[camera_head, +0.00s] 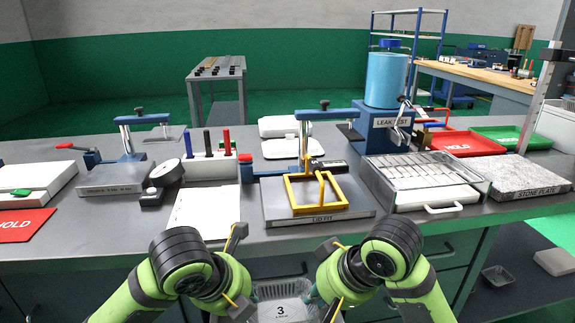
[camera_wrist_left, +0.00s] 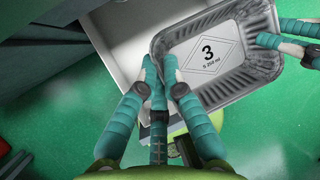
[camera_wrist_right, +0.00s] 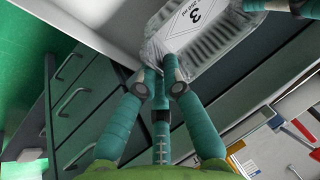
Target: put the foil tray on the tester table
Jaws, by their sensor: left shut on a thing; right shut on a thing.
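The foil tray (camera_head: 283,309) is a silvery ribbed tray with a white label reading 3, low in front of the bench in the head view. It also shows in the left wrist view (camera_wrist_left: 235,75) and the right wrist view (camera_wrist_right: 215,45). My left gripper (camera_wrist_left: 160,88) is shut on one side of its rim. My right gripper (camera_wrist_right: 160,85) is shut on the opposite side. The blue leak tester (camera_head: 384,124) with a light blue cylinder stands on the grey bench (camera_head: 330,226). Which surface is the tester table I cannot tell.
A lid-fit plate with a yellow frame (camera_head: 318,191), a wire-covered tray (camera_head: 418,178) and a stone plate (camera_head: 515,177) stand along the bench. A pen stand (camera_head: 208,165) is at left of centre. The bench's front edge (camera_head: 300,232) is beyond my grippers. Little bench top is bare.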

